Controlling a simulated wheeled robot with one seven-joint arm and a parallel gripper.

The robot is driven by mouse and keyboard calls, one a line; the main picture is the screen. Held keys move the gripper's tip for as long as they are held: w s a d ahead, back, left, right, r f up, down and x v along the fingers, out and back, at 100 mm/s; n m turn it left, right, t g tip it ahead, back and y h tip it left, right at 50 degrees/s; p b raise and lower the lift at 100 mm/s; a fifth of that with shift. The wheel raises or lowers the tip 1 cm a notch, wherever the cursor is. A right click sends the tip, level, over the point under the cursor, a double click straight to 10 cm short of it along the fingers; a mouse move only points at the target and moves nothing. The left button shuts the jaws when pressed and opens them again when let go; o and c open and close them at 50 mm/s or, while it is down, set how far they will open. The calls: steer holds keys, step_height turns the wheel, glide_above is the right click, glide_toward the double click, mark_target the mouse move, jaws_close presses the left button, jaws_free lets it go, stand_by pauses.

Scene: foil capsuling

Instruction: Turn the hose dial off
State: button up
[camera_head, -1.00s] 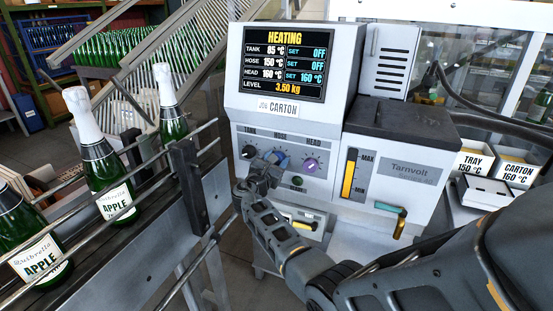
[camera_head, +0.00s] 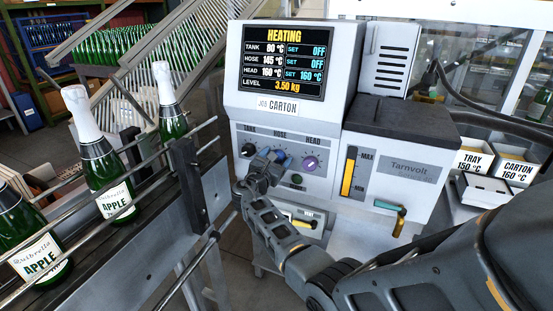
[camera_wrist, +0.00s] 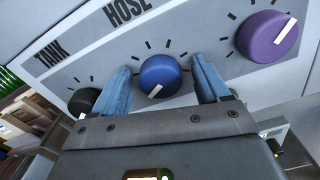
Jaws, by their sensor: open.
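The blue hose dial (camera_wrist: 160,78) is in the middle of the wrist view, under the HOSE label, its white mark pointing to the lower left. My gripper (camera_wrist: 163,80) is open, with one finger on each side of the dial; I cannot tell whether they touch it. In the head view my gripper (camera_head: 262,165) partly hides the hose dial (camera_head: 281,156). The screen (camera_head: 285,62) reads HOSE 145 °C with SET OFF, TANK 80 °C with SET OFF, and HEAD 160 °C with SET 160 °C.
The black tank dial (camera_wrist: 84,101) is left of my fingers and the purple head dial (camera_wrist: 268,36) is to the right. A green button (camera_head: 297,179) sits below the dials. A conveyor rail with bottles (camera_head: 107,170) stands at the left.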

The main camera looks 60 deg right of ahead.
steer(key=a, duration=0.7)
steer(key=shift+s+a+b, duration=0.3)
steer(key=shift+a+b, duration=0.05)
steer(key=s+a+f+m+t+y, duration=0.1)
steer(key=s+a+f+t+y, duration=0.4)
steer(key=a+f, duration=0.4)
steer(key=s+a+f+m+t+y, duration=0.1)
steer(key=s+a+f+t+y, duration=0.15)
steer(key=s+a+f, duration=0.7)
steer(key=s+a+r+m+t+y, duration=0.2)
steer(key=s+a+r+m+y, duration=0.15)
steer(key=s+a, duration=0.4)
steer(key=s+a+r+m+t+y, duration=0.2)
steer(key=s+a+r+m+y, duration=0.15)
steer(key=a, duration=0.65)
steer(key=s+a+r+m+t+y, duration=0.1)
steer(key=s+a+r+m, duration=0.1)
steer(key=s+r, duration=0.3)
steer(key=s+a+r+m+t+y, duration=0.1)
steer(key=s+r+m, duration=0.4)
steer(key=r, duration=0.7)
steer(key=shift+s+a+r+y, duration=0.15)
steer(key=shift+a+r+y, duration=0.1)
steer(key=shift+a+y, duration=0.6)
